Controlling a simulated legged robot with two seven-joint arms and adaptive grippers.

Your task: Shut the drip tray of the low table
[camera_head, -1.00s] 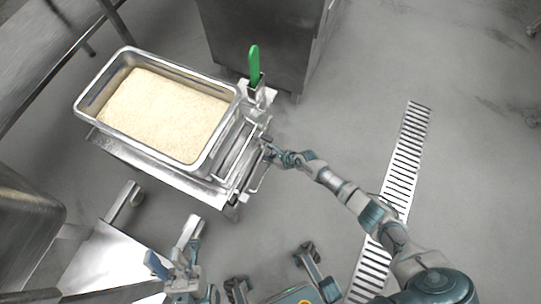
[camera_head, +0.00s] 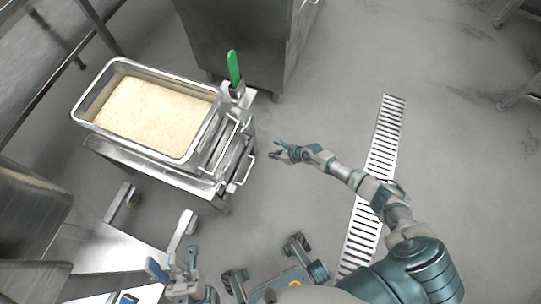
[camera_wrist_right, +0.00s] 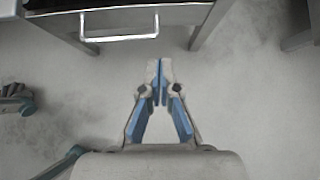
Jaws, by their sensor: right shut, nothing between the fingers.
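The low table (camera_head: 180,181) stands left of centre in the head view. The drip tray's front (camera_head: 236,167) is close against the table's right side, with its wire handle (camera_head: 247,172) sticking out; any small remaining gap cannot be told. In the right wrist view, the handle (camera_wrist_right: 119,38) and tray front lie ahead and to the left. My right gripper (camera_head: 276,151) is shut and empty, apart from the handle and to its right; its fingertips also show in the wrist view (camera_wrist_right: 160,66).
A steel pan of rice (camera_head: 84,119) sits on the low table. A green-handled tool (camera_head: 233,68) stands at its back right corner. A steel cabinet (camera_head: 232,40) is behind. Clear floor lies around my right gripper, with a floor drain (camera_head: 380,150) further right.

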